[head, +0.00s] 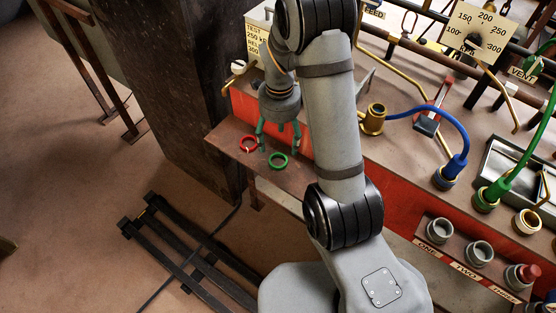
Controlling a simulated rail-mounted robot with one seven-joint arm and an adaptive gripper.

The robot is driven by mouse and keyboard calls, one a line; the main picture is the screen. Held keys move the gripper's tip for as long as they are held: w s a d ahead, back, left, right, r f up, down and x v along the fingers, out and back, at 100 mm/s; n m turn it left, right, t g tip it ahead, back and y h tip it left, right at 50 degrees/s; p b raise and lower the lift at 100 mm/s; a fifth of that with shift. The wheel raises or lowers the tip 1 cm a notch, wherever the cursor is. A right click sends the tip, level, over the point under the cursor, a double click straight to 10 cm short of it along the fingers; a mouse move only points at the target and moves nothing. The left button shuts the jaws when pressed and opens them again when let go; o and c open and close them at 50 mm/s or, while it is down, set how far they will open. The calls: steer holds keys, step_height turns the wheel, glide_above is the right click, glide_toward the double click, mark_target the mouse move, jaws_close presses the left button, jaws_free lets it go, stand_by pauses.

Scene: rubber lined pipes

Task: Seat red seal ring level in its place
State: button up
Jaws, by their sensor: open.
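The red seal ring (249,144) lies on the brown shelf (230,133) at the left end of the bench. A green ring (278,161) lies just to its right on the same shelf. My gripper (279,147) points down over the shelf with its green-tipped fingers apart and nothing seen between them. It is above and to the right of the red ring, close to the green ring. The ring's place cannot be made out for certain.
A brass fitting (374,119) joins a blue hose (446,122) on the bench. A red-handled lever (432,106) stands beside it. Grey sockets (440,230) with number labels line the front. A dark post (190,85) stands close left of the shelf.

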mark_target(277, 163)
step_height(277, 163, down, 3)
steer(key=shift+f, duration=0.2)
steer(key=shift+a+f+p, duration=0.2)
steer(key=shift+f+p, duration=0.25)
steer(key=shift+f, duration=0.9)
steer(key=shift+a+f+p, duration=0.15)
steer(key=shift+f+p, duration=0.25)
steer(key=shift+f, duration=0.95)
steer(key=shift+c, duration=1)
steer(key=c, duration=0.8)
